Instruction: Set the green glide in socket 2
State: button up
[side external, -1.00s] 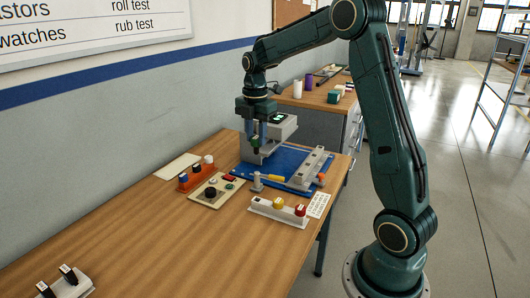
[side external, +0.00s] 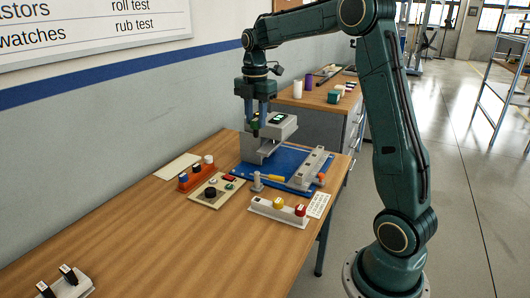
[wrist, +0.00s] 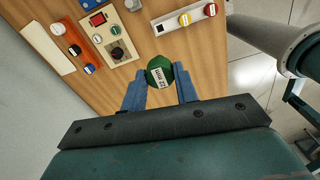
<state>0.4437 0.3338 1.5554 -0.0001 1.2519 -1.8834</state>
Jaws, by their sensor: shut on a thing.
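My gripper (side external: 257,128) is shut on the green glide (wrist: 160,72), a green cap with a white "22 mm" label. The glide sits between the two blue fingers in the wrist view. In the side view, my gripper is raised in front of the grey machine, with the glide small and dark there. A white rail (side external: 266,211) on the table holds a yellow glide (side external: 278,203) and a red glide (side external: 300,210). The rail also shows at the top of the wrist view (wrist: 170,22). I cannot read any socket numbers.
A grey machine (side external: 275,130) and a grey slotted bar (side external: 310,168) stand on a blue mat (side external: 283,160). An orange rack (side external: 185,184) with several caps and a beige panel (side external: 208,200) with a black knob lie left. A small grey post (side external: 257,183) stands near the rail. The front table is mostly clear.

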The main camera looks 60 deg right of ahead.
jog(key=shift+r, duration=0.3)
jog(key=shift+d+f, duration=0.1)
jog(key=shift+d, duration=0.05)
jog(key=s+d+f, duration=0.2)
jog(key=d+f, duration=0.1)
jog(key=d, duration=0.5)
jog(key=s+d+f, duration=0.3)
jog(key=d, duration=0.5)
jog(key=s+d+f, duration=0.3)
jog(key=d, duration=0.6)
jog(key=shift+f, duration=0.3)
jog(key=shift+d+f, duration=0.1)
jog(key=shift+f, duration=1.45)
jog(key=shift+f, duration=0.2)
jog(key=shift+f, duration=2.65)
jog(key=shift+f, duration=1.15)
